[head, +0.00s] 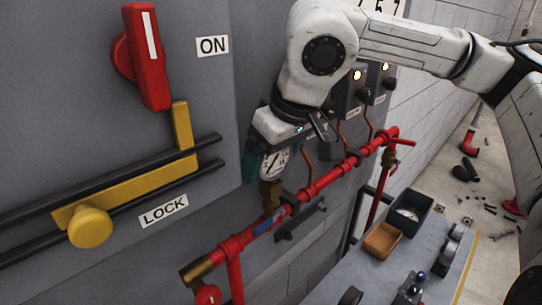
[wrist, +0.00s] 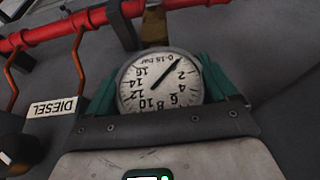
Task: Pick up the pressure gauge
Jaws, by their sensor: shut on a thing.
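The pressure gauge (head: 275,163) is a round white dial marked 0-16 bar, upright above a brass fitting (head: 270,193) by the red pipe. My gripper (head: 267,160) comes down from above, its green fingers shut on the gauge's sides. In the wrist view the gauge (wrist: 158,82) appears upside down between both green fingers, with the brass fitting (wrist: 154,25) beyond it at the red pipe (wrist: 95,18). The dial faces the camera and its needle is visible. I cannot tell whether the fitting is still joined to the pipe.
The grey cabinet carries a red ON handle (head: 148,55) and a yellow lock bar (head: 130,190) at left. A red valve handle (head: 400,142) stands at the pipe's right end. A bench (head: 445,275) at lower right holds an orange tray (head: 382,240) and a dark bin (head: 408,213).

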